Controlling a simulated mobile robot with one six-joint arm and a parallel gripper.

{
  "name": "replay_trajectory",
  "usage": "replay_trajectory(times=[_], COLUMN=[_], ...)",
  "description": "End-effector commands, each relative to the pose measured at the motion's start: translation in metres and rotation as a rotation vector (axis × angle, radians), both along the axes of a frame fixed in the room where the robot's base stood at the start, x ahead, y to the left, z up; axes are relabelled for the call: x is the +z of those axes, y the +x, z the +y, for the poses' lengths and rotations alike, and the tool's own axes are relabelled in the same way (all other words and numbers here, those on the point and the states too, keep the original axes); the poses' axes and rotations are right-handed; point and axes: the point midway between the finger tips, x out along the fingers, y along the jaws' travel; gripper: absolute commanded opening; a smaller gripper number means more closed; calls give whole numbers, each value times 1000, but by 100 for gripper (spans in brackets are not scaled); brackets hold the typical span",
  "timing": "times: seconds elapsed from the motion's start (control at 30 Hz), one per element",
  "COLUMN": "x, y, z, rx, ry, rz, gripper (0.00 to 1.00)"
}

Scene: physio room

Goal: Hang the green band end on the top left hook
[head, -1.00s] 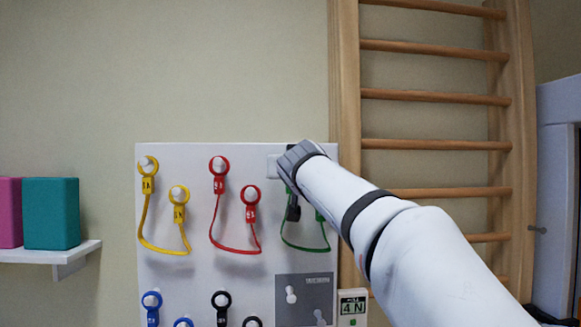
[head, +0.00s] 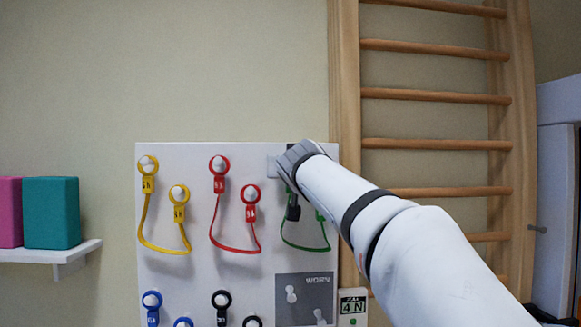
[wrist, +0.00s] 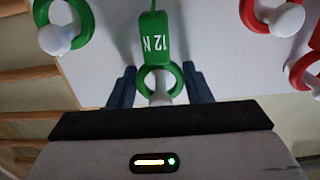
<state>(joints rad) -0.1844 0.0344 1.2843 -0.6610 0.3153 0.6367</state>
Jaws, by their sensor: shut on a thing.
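The green band (head: 305,248) hangs in a loop at the right of the white board. Its upper left end, a green ring with a 12 N tag (wrist: 155,38), sits between the fingers of my gripper (wrist: 160,84). My gripper is shut on this end. A white hook knob (wrist: 160,97) shows at the ring's opening, and the ring appears to be around it; how deep it sits is unclear. The other green ring (wrist: 82,20) is around a second hook (wrist: 55,39). In the head view my gripper and arm hide the upper green end and its hook.
Yellow (head: 163,250) and red (head: 235,249) bands hang on hooks to the left. Blue (head: 152,314) and black (head: 221,312) ends hang below. A grey panel (head: 316,280) and a 4 N display (head: 352,306) are at lower right. Wooden wall bars (head: 345,100) stand close on the right.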

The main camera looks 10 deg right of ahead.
Motion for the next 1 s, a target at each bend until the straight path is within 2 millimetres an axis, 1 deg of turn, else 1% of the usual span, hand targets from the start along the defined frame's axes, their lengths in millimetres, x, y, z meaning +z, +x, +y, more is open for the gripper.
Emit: replay_trajectory(times=[0.37,0.77,1.0], x=[0,10,10], y=[0,0,0], z=[0,0,0], rx=[0,0,0], ry=[0,0,0], rz=[0,0,0], gripper=[0,0,0])
